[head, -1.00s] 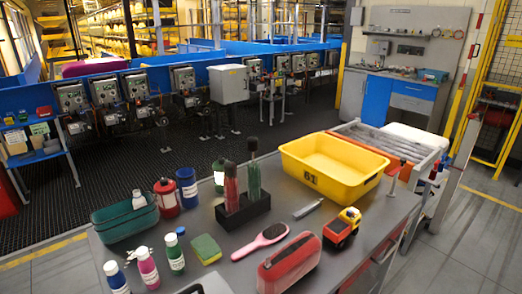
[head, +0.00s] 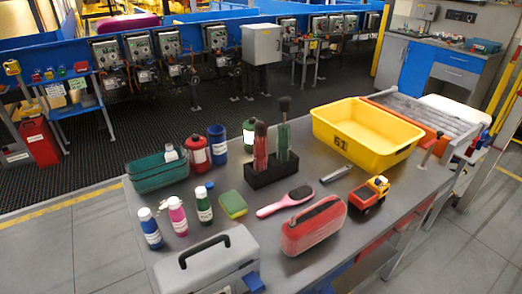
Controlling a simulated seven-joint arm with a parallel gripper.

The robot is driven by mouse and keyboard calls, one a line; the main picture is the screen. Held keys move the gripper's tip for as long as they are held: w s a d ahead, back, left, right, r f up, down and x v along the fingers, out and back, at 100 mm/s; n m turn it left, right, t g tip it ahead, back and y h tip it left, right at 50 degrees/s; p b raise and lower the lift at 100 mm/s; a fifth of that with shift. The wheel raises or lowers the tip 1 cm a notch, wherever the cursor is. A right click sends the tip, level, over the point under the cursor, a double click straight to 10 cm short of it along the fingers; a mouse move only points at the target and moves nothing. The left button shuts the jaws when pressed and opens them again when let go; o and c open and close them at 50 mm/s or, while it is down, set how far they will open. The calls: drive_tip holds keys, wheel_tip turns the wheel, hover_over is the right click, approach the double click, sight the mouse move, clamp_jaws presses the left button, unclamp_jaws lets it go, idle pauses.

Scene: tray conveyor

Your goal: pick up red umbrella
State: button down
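The red umbrella (head: 261,148) is folded, with a dark handle at the top. It stands upright in the left part of a black holder (head: 262,180) on the grey table (head: 240,222). A green umbrella (head: 283,138) stands upright beside it on the right in the same holder. The lower end of the red umbrella is hidden by the holder. My gripper is not in view.
A yellow bin (head: 330,142) is right of the holder, and a green basket (head: 160,177) is left. A pink hairbrush (head: 275,208), sponge (head: 233,205), red case (head: 313,230), toy truck (head: 368,197) and grey toolbox (head: 200,270) lie in front. Several bottles stand at left.

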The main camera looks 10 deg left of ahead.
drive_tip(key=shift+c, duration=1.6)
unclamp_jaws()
